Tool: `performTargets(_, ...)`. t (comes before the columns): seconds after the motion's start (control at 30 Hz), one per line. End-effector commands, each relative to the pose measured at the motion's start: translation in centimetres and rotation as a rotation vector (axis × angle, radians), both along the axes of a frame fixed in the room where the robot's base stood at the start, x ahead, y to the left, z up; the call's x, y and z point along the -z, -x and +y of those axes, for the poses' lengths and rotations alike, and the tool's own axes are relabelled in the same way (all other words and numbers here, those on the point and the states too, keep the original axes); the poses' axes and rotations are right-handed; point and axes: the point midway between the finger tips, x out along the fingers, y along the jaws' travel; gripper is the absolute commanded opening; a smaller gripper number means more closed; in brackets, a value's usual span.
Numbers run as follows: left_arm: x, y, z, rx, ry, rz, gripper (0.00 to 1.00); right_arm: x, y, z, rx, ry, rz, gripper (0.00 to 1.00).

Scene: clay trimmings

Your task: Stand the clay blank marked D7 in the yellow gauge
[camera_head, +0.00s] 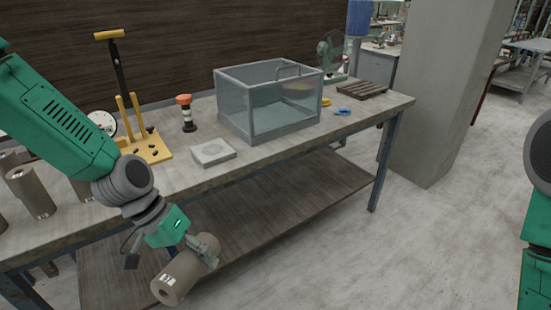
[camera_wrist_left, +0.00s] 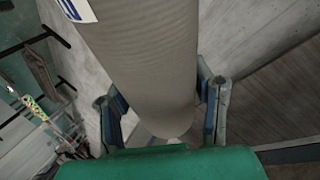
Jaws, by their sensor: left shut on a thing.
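My left gripper (camera_head: 210,250) is shut on a grey-brown clay blank (camera_head: 181,276), a cylinder held tilted in front of the table's near edge. In the left wrist view the blank (camera_wrist_left: 150,60) lies between both fingers (camera_wrist_left: 160,105). It bears a white label with dark marks that I cannot read. The yellow gauge (camera_head: 158,154) stands on the table at the left, with yellow uprights and dark spots on its base. It is apart from the gripper, partly behind my left arm. My right gripper is out of view.
Several similar clay blanks (camera_head: 32,193) stand at the table's left end. A grey block (camera_head: 213,152), a red-topped post (camera_head: 186,113) and a clear-walled bin (camera_head: 252,120) stand along the table (camera_head: 290,148). A bare strip runs along the front edge.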

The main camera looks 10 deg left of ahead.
Motion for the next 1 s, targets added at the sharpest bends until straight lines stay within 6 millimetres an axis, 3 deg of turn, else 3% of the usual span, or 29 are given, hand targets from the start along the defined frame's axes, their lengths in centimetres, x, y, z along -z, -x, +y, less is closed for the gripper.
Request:
performTargets(0.27, -0.9, -0.5, -1.2, 0.045, 0.0, -0.003, 0.0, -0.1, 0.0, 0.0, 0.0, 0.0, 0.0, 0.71)
performTargets(0.7, -7.3, -3.1, -10.5, 0.419, -0.004, -0.004, 0.0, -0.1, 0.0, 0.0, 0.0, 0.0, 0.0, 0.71)
performTargets(1.0, -10.4, -4.3, -14.6, 0.605, -0.002, -0.002, 0.0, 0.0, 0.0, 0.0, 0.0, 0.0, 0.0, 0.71)
